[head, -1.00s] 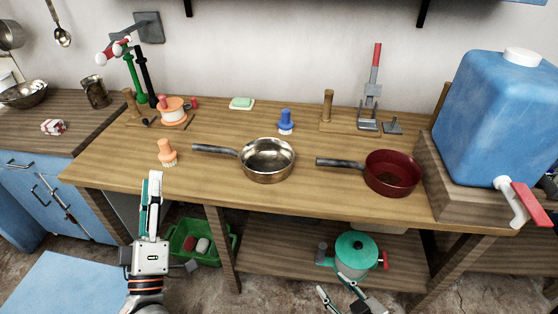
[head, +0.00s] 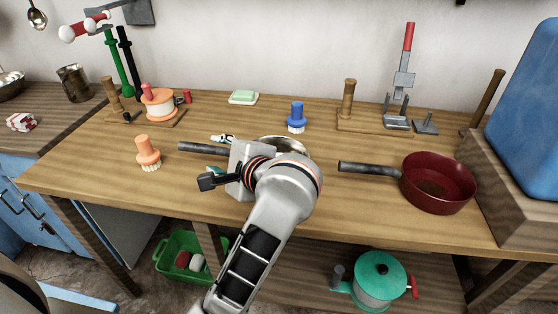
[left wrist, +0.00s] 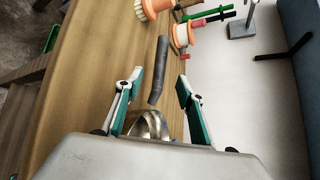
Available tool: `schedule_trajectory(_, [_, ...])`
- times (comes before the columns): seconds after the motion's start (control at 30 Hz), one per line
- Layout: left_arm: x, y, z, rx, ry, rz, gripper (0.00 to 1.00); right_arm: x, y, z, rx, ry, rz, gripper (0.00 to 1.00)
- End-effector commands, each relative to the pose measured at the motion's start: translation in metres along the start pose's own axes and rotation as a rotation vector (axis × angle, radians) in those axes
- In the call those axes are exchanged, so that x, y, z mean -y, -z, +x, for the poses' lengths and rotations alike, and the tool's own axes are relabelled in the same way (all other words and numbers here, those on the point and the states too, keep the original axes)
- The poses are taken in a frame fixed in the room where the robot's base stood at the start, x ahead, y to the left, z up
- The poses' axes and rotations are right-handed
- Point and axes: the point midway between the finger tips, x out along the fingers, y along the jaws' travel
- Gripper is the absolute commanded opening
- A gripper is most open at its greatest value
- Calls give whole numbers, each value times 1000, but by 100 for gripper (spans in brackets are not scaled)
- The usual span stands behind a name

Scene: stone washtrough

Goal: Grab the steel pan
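The steel pan (head: 284,142) stands on the wooden worktop, mostly hidden behind my left arm in the head view. Its dark handle (head: 202,148) points left. My left gripper (head: 219,154) is over the pan, with its fingers toward the handle. In the left wrist view the gripper (left wrist: 160,82) is open and empty. The handle (left wrist: 159,68) shows between and beyond the fingertips, and part of the shiny pan body (left wrist: 150,125) shows near the palm. I cannot tell the height of the fingers above the handle. My right gripper is not in view.
A red pan (head: 438,182) stands to the right. An orange brush (head: 148,152) is left of the handle; a blue brush (head: 297,117) and a soap dish (head: 243,97) are behind. A blue water container (head: 530,110) stands at far right. The front left worktop is clear.

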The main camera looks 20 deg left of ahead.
Motion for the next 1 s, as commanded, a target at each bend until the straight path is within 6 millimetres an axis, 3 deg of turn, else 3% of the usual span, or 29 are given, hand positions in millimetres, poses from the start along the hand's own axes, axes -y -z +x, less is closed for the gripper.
schedule_trajectory(0.1, [-4, 10, 3, -33, -22, -37, 39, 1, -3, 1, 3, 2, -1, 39])
schedule_trajectory(0.37, [-3, 11, 28, -32, -22, -35, 39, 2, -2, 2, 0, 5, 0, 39])
schedule_trajectory(0.7, [-2, 16, 72, -30, -22, -32, 39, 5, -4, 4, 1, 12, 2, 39])
schedule_trajectory(1.0, [0, 15, 77, -32, -22, -36, 39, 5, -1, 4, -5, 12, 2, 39])
